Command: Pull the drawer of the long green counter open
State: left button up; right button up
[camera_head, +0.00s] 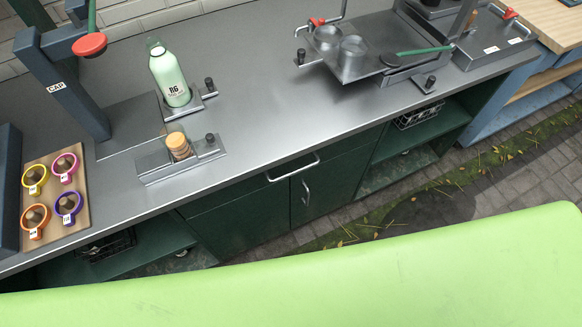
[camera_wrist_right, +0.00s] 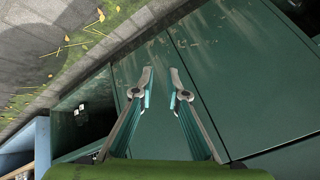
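The long green counter has a grey metal top (camera_head: 270,110) and dark green fronts. Its drawer (camera_head: 240,195) is closed, with a horizontal bar handle (camera_head: 293,167) just under the top's front edge. In the right wrist view, my right gripper (camera_wrist_right: 165,92) is open and empty, with a gap between its fingertips. Flat green counter front panels (camera_wrist_right: 235,70) lie behind the fingers. I cannot make out the drawer handle between them. Neither gripper shows in the head view.
A green bottle (camera_head: 169,74), a jar (camera_head: 178,146) and a board of coloured rings (camera_head: 57,200) stand on top. Paving (camera_head: 530,165) lies in front.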

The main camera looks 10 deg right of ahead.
jog(key=w+a+r+m+t+y, duration=0.1)
jog(key=w+a+r+m+t, duration=0.1)
jog(key=w+r, duration=0.35)
jog(key=w+a+r+m+t, duration=0.2)
jog(key=r+m, duration=0.1)
jog(key=r, duration=0.5)
jog(key=m+t+y, duration=0.1)
jog(key=m+t, duration=0.3)
jog(key=m, duration=0.2)
send_near(292, 173)
jog(key=p+x, duration=0.1)
jog(key=x, duration=0.4)
jog(key=p+x, duration=0.1)
jog(key=x, duration=0.4)
jog(key=shift+w+f, duration=0.1)
jog(key=shift+f, duration=0.15)
grip_shut()
